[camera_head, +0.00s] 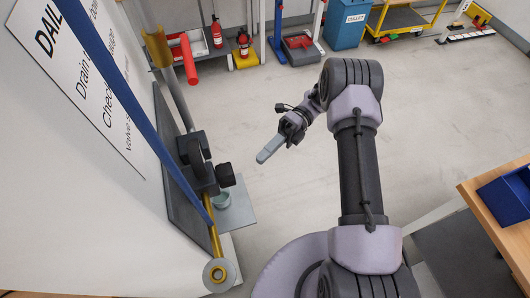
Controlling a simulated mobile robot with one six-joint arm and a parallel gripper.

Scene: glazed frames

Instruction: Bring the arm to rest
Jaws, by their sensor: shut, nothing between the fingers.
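My arm rises from the bottom right of the head view and bends at the elbow near the top middle. My gripper (268,151) hangs in the open air left of the elbow, pointing down and to the left. Its fingers look together, with nothing held between them. It is apart from the dark valve assembly (198,165) on the wall panel to its left and touches nothing that I can see.
A brass pipe (215,241) and a small cup on a grey shelf plate (237,207) lie left. A wooden table (505,222) with a blue bin (508,196) stands right. Extinguishers, a blue cullet bin (348,24) and a yellow cart (397,18) line the back. The middle floor is clear.

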